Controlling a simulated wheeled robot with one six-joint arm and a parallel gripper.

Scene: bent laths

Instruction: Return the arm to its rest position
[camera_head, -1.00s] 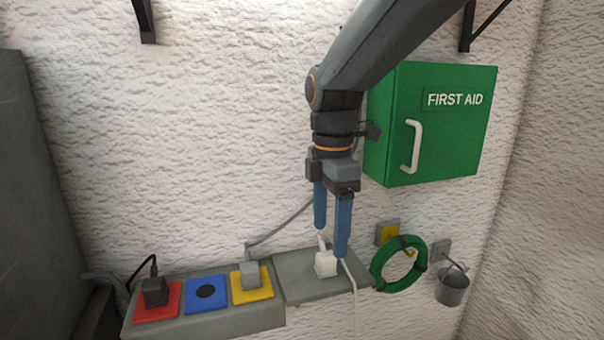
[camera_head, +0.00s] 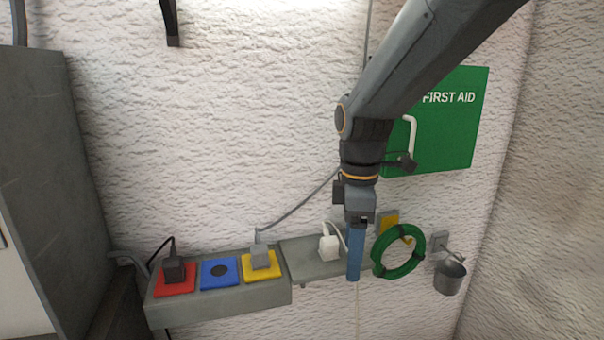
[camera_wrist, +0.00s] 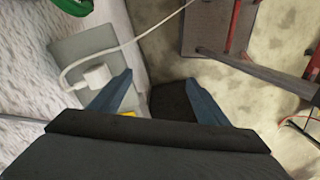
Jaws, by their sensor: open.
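My gripper (camera_head: 354,278) hangs pointing down in front of the wall, at the right end of the grey shelf. In the head view its blue fingers overlap, one behind the other. In the wrist view the gripper (camera_wrist: 160,85) shows its two fingers apart with nothing between them. A white plug (camera_head: 329,247) with a white cable stands on the shelf just left of the fingers. It also shows in the wrist view (camera_wrist: 97,76), left of the left finger and apart from it.
The grey shelf (camera_head: 225,319) carries red (camera_head: 174,288), blue (camera_head: 219,273) and yellow (camera_head: 262,272) plates with plugs on the red and yellow ones. A green hose coil (camera_head: 376,257), a bucket (camera_head: 449,278) and a green first aid box (camera_head: 455,135) are at the right. A grey cabinet (camera_head: 45,170) stands left.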

